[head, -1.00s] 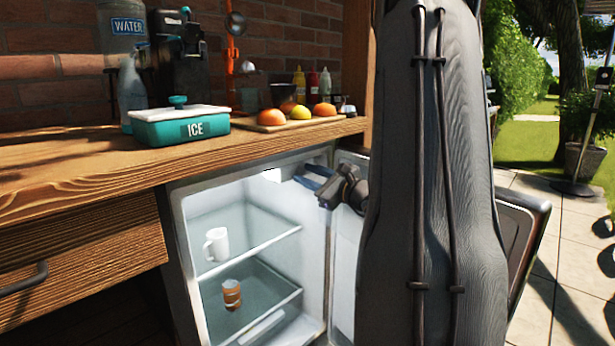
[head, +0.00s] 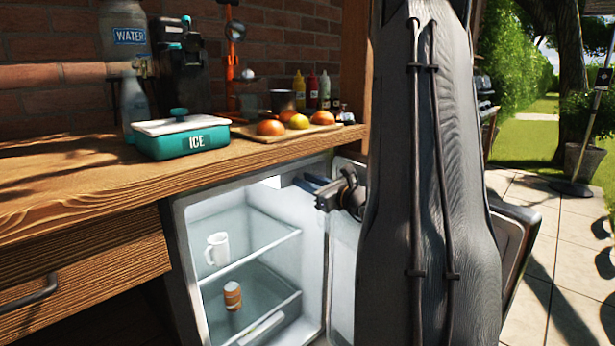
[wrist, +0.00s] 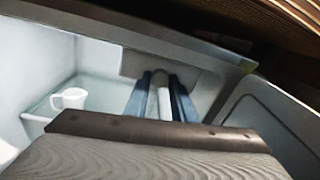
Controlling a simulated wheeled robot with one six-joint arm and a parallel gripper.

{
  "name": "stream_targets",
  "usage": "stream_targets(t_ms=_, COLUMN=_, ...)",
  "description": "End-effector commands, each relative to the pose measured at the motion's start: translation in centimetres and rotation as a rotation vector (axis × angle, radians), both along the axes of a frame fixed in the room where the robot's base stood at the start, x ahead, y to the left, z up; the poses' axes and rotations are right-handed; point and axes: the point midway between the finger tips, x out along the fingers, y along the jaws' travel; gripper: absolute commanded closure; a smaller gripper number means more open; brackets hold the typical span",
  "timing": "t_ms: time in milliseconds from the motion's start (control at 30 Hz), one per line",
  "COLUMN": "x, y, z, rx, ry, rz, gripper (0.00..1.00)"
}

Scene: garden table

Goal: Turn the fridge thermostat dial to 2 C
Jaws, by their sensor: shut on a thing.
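The small white fridge (head: 177,235) stands open under the wooden counter. My gripper (head: 312,182) reaches into its upper right part, below the counter edge. In the wrist view, my gripper's (wrist: 160,82) two blue fingers point at a grey housing (wrist: 131,64) under the fridge ceiling. They are closed on a small pale piece between them, which appears to be the thermostat dial (wrist: 160,76). The fingers hide most of it. No scale or number can be read, so its setting cannot be told.
A white mug (head: 217,249) stands on the upper glass shelf and an orange-brown jar (head: 232,296) below it. The fridge door (head: 344,250) is open at the right, close to my arm. The counter (head: 90,185) lies just above, with a teal ICE box (head: 182,140).

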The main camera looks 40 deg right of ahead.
Motion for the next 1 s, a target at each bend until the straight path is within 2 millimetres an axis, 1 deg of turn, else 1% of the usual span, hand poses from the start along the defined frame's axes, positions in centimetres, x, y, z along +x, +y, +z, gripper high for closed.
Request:
stream_targets(t_ms=33, x=-0.11, y=0.08, z=0.27, rx=0.045, ry=0.008, rz=0.001, gripper=1.00)
stream_targets(t_ms=300, x=-0.10, y=0.10, z=0.32, rx=0.298, ry=0.044, rz=0.002, gripper=1.00)
stream_targets(t_ms=600, x=-0.09, y=0.06, z=0.30, rx=0.538, ry=0.077, rz=0.002, gripper=1.00)
stream_targets(t_ms=800, x=-0.06, y=0.04, z=0.23, rx=0.646, ry=0.093, rz=0.002, gripper=1.00)
stream_targets(t_ms=1000, x=-0.04, y=0.03, z=0.17, rx=0.706, ry=0.101, rz=0.002, gripper=1.00)
